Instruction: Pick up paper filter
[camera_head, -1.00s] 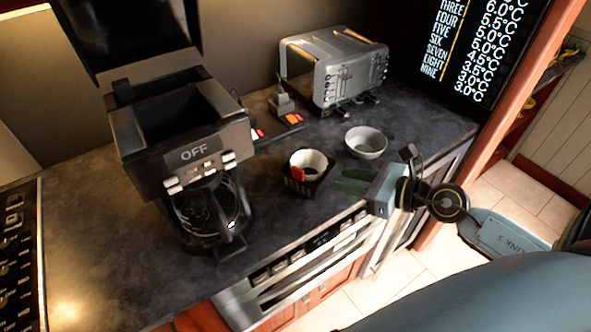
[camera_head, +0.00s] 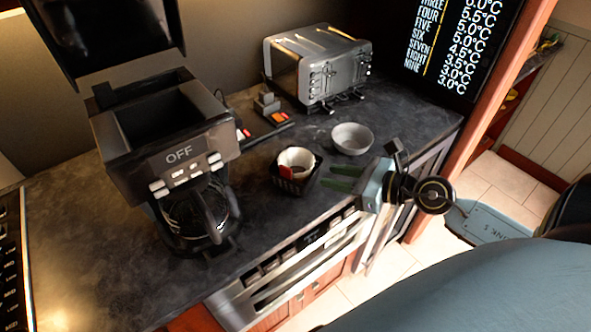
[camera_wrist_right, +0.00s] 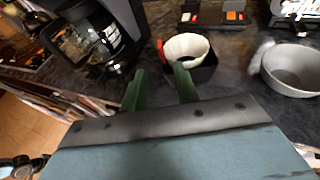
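The white paper filter (camera_head: 297,158) sits in a small black square holder (camera_head: 288,183) on the dark counter. A red item (camera_head: 286,173) shows at its front left edge. My right gripper (camera_head: 342,177), with green fingers, is just right of the holder, pointing at it, with a gap between the fingers and nothing seen between them. In the right wrist view the open fingers (camera_wrist_right: 160,88) point toward the paper filter (camera_wrist_right: 187,47), which is just beyond the right finger. I cannot tell whether they touch the holder. My left gripper is not in view.
A coffee maker (camera_head: 170,150) marked OFF, with a glass carafe, stands to the left. A grey bowl (camera_head: 352,139) is behind my right gripper. A toaster (camera_head: 318,70) stands at the back. The counter's front edge runs beside an appliance with a row of buttons (camera_head: 290,260).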

